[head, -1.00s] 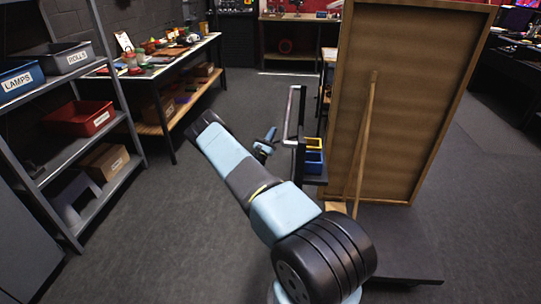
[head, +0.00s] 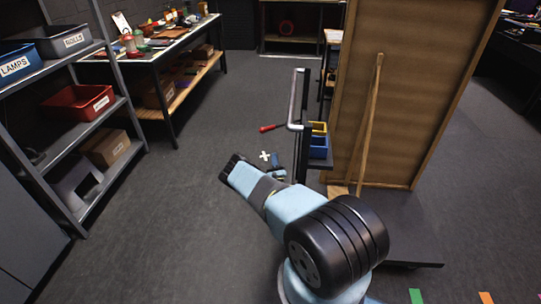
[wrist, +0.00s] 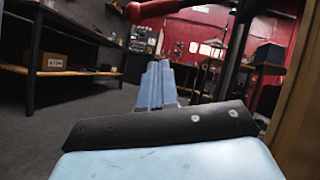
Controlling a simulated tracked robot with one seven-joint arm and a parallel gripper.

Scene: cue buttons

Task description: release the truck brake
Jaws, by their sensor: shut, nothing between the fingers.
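The truck's flat dark deck (head: 420,228) stands at the right, with an upright metal handle frame (head: 301,92) on its left side. A lever with a red grip (head: 271,128) sticks out leftward from near this frame. In the wrist view, the red grip (wrist: 134,12) shows at the top, above and left of the fingers. My gripper (head: 272,162) is below the red grip in the head view and apart from it in the picture. In the wrist view its blue fingers (wrist: 155,75) are together, with nothing between them. The lever's mount is partly hidden.
A tall brown panel (head: 400,90) with a wooden strut stands on the deck. Small yellow (head: 319,128) and blue (head: 319,147) bins hang by the handle. Shelves (head: 75,140) with bins and a bench (head: 172,55) stand at left. Floor between is clear.

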